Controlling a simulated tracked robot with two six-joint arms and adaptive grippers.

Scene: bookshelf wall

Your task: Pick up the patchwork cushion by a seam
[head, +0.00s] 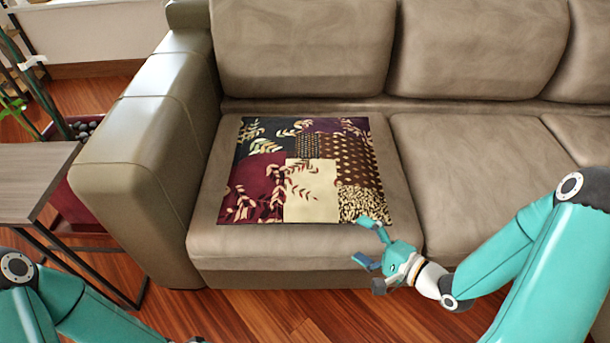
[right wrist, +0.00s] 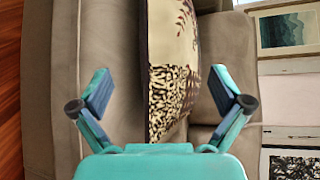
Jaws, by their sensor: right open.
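The patchwork cushion (head: 310,172) lies flat on the left seat of the taupe sofa, with dark red, cream, brown dotted and dark leaf-print patches. My right gripper (head: 362,240) is open at the cushion's front right corner. In the right wrist view, the cushion (right wrist: 170,85) shows edge-on, its leopard-like patch nearest, between the two spread fingers of the right gripper (right wrist: 163,92). Neither finger appears to touch it. Part of my left arm shows at the lower left of the head view; its gripper is not visible.
The sofa armrest (head: 150,130) rises left of the cushion, and the backrest (head: 300,50) stands behind it. The seat to the right (head: 470,180) is bare. A small side table (head: 30,180) and a red planter (head: 88,205) stand at the left on the wood floor.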

